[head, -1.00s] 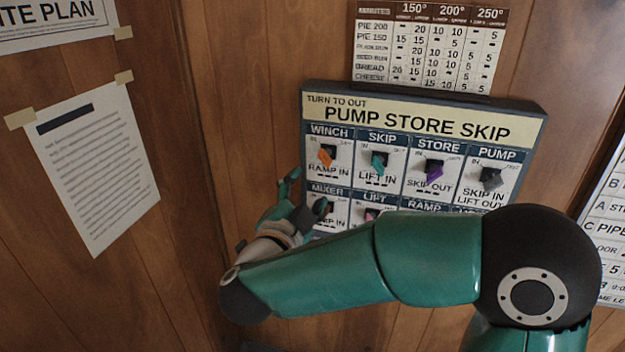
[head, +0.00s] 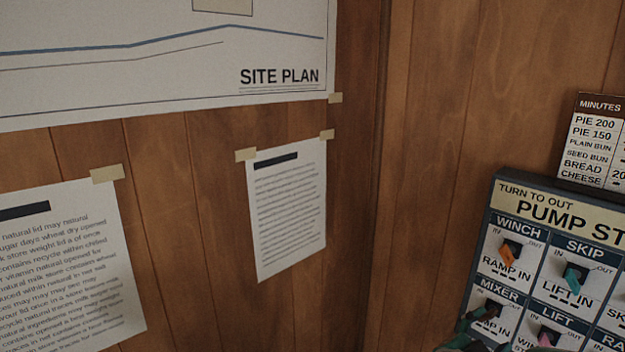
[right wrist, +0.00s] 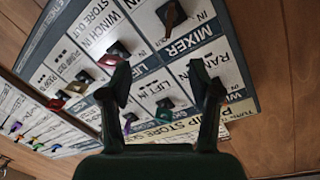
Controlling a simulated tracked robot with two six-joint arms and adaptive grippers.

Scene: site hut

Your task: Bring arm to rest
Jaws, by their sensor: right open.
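My right gripper (head: 478,322) shows only partly at the bottom edge of the head view, in front of the lower left of the switch panel (head: 483,212), by the MIXER switch. In the right wrist view the right gripper (right wrist: 161,88) is open, with its two dark green fingers apart and nothing between them but the panel face (right wrist: 232,66) behind. The panel's lettering is tilted and upside down there. I cannot tell whether a finger touches the panel. My left gripper is not in view.
The orange WINCH switch (head: 506,257) and teal SKIP switch (head: 573,277) stick out from the panel. A baking times chart (head: 590,140) hangs above it. A site plan (head: 180,75) and a taped sheet (head: 288,210) are on the left wall, beyond the corner.

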